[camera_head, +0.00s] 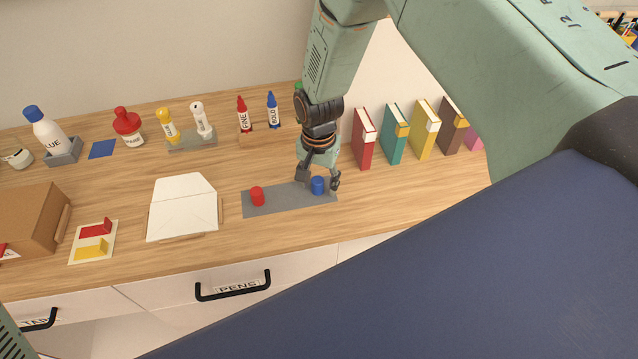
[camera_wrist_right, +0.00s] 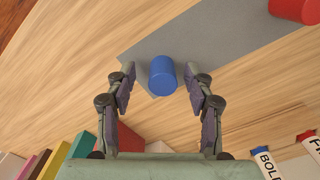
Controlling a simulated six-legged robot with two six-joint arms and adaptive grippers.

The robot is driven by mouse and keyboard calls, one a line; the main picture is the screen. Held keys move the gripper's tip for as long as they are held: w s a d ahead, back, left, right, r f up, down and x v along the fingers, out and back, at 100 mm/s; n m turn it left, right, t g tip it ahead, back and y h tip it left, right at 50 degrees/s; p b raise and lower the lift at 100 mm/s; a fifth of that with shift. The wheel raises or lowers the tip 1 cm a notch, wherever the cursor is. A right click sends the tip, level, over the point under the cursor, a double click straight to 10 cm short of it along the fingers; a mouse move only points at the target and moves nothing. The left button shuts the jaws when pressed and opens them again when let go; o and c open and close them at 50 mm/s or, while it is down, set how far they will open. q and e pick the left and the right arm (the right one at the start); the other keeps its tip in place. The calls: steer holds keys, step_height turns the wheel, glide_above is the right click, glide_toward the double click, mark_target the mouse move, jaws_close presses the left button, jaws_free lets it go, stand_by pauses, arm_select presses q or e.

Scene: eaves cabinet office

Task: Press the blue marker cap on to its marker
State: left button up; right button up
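The blue marker cap (camera_head: 318,185) stands on a grey mat (camera_head: 288,203) on the wooden counter. My right gripper (camera_head: 319,184) is open and low over the mat, with a finger on each side of the blue cap. In the right wrist view the blue cap (camera_wrist_right: 162,76) lies between the open fingertips (camera_wrist_right: 160,82), with a gap on both sides. The marker labelled BOLD (camera_head: 273,110), with a blue tip, stands upright at the back, beside the red marker labelled FINE (camera_head: 244,114). My left gripper is not in view.
A red cap (camera_head: 257,196) stands at the mat's left end. Colored binders (camera_head: 394,134) stand right of my arm. A white envelope (camera_head: 182,207) lies left of the mat. The drawer handle labelled PENS (camera_head: 233,287) is in front.

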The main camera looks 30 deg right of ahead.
mark_target(317, 180)
steer(key=shift+w+a, duration=0.15)
steer(key=c, duration=0.5)
steer(key=shift+f, duration=0.1)
steer(key=shift+c, duration=1.1)
steer(key=shift+r, duration=0.2)
steer(key=shift+r, duration=0.3)
step_height(317, 180, up, 8)
steer(key=shift+r, duration=0.55)
